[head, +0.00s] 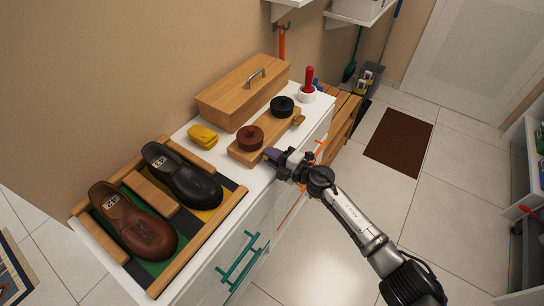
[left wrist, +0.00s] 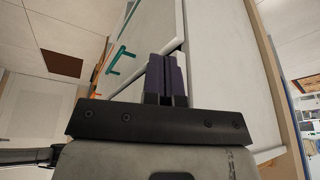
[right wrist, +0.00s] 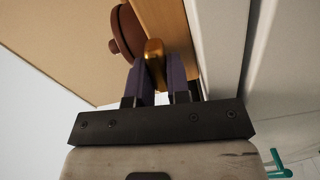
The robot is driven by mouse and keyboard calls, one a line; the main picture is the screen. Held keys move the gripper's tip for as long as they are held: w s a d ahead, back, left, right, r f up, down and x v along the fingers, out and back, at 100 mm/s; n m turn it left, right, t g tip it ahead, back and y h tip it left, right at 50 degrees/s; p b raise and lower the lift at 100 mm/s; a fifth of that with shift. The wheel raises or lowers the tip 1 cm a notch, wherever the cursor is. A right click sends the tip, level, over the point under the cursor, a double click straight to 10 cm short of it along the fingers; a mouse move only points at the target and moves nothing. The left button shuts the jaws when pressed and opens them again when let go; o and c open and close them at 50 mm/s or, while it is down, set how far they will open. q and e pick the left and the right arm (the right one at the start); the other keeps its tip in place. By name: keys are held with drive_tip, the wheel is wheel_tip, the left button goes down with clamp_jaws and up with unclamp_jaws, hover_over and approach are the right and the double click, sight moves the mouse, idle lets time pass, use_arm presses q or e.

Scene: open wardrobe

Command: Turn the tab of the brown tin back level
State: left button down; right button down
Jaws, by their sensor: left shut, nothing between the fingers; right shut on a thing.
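The brown tin (head: 250,137) sits on a wooden stand (head: 264,135) on the white cabinet top. It also shows in the right wrist view (right wrist: 128,32). My right gripper (head: 272,155) is at the stand's front side by this tin. Its dark fingers are shut on a brass-coloured tab (right wrist: 154,62), which the gripper hides in the head view. I cannot tell the tab's exact angle. My left gripper (left wrist: 166,75) is shut and empty, low before the cabinet front, and is out of the head view.
A black tin (head: 282,106) stands on the same stand, with its own tab (head: 298,120) at the front. A wooden box (head: 243,92), a yellow case (head: 202,135) and a shoe tray (head: 205,235) share the cabinet top. Teal handles (head: 243,260) stick out from the cabinet front.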

use_arm(q)
drive_tip(key=shift+f, duration=0.3)
use_arm(e)
drive_tip(key=shift+n, duration=1)
use_arm(q)
drive_tip(key=shift+d, duration=0.15)
use_arm(e)
drive_tip(key=c, duration=1.1)
unclamp_jaws()
use_arm(q)
drive_tip(key=shift+a, duration=0.2)
